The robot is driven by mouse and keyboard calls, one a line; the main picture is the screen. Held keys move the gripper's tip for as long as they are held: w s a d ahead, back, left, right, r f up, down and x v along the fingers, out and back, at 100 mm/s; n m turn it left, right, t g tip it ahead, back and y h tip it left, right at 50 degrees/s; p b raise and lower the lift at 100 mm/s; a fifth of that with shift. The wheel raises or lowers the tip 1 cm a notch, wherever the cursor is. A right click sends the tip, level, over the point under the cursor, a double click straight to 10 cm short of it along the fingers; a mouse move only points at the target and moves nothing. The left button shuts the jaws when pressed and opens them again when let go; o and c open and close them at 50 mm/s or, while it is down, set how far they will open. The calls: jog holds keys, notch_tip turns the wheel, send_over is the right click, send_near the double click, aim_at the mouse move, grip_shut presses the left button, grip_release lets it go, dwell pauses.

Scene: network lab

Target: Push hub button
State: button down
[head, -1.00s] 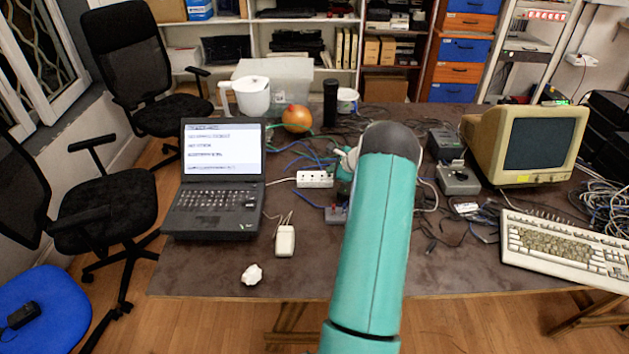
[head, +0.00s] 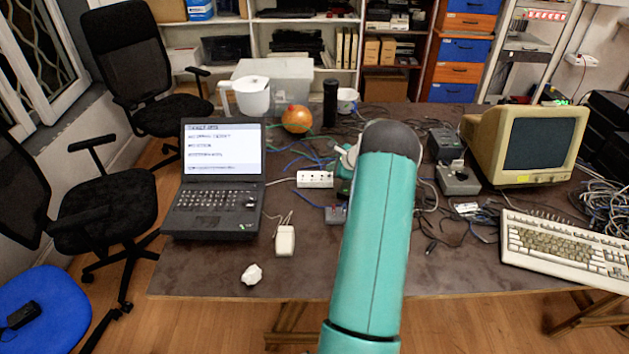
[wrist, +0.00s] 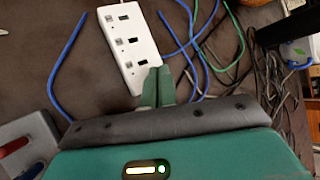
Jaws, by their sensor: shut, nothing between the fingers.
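The white hub-like strip (head: 314,179) lies on the dark table right of the laptop. In the wrist view the strip (wrist: 124,40) shows three dark slots, each with a small grey button-like square beside it. My gripper (wrist: 158,72) is shut and empty, its green fingertips overlapping the strip's lower right end in that view. I cannot tell whether they touch it. In the head view my arm hides most of the gripper.
A grey box (wrist: 28,143) with red and blue parts sits near my gripper at lower left. Blue and green cables (wrist: 183,38) run right of the strip. The laptop (head: 218,180) is left; a white adapter (head: 284,240) and crumpled paper (head: 251,274) lie in front. An old monitor (head: 525,145) stands right.

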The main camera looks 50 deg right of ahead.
notch_tip(320, 180, up, 6)
dwell(0.8)
